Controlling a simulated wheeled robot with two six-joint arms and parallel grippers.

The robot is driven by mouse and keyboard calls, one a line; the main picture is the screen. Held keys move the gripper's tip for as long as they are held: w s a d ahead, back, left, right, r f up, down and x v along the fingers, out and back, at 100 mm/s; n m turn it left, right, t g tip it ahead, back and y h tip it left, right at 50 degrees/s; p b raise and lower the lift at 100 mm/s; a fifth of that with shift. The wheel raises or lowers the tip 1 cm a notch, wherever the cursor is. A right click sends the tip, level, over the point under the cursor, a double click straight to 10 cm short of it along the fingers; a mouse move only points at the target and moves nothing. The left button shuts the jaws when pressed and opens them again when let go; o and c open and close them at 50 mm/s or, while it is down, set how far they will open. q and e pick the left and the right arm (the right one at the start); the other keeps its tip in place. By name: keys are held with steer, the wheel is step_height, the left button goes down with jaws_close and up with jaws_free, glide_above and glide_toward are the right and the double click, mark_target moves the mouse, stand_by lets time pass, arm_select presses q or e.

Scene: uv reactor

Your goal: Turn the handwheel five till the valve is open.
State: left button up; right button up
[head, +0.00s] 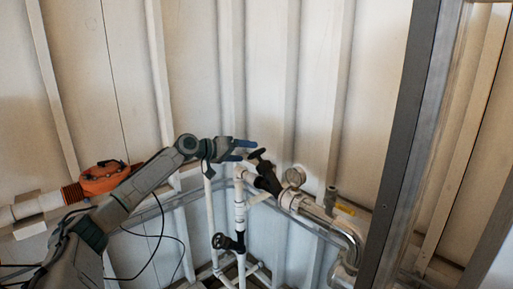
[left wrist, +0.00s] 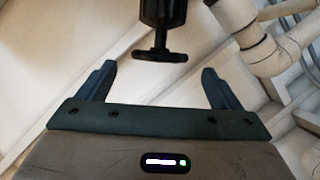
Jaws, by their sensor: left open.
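A black handwheel (head: 257,154) sits on the end of a dark valve (head: 267,180) on the pipework; no number on it can be read. My left gripper (head: 249,150) is open, with its blue fingertips close to this wheel. In the left wrist view the handwheel (left wrist: 160,56) is seen edge-on, its stem running up to the black valve body. It lies centred between the spread fingertips of my left gripper (left wrist: 158,70), around their tips or just beyond. Contact cannot be made out. My right gripper is not in view.
A second black handwheel (head: 228,242) is on the white vertical pipe (head: 240,205) below. A round gauge (head: 295,177) and a yellow-handled valve (head: 345,209) are to the right. An orange unit (head: 104,178) is at left. A grey post (head: 402,145) stands at right. Corrugated wall is behind.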

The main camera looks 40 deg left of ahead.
mark_target(257, 152)
arm_select(q)
steer(key=shift+p+x, duration=1.35)
steer(key=shift+x, duration=1.65)
steer(key=shift+s, duration=0.1)
steer(key=shift+r, duration=0.1)
steer(key=c, duration=1)
steer(key=shift+o, duration=0.2)
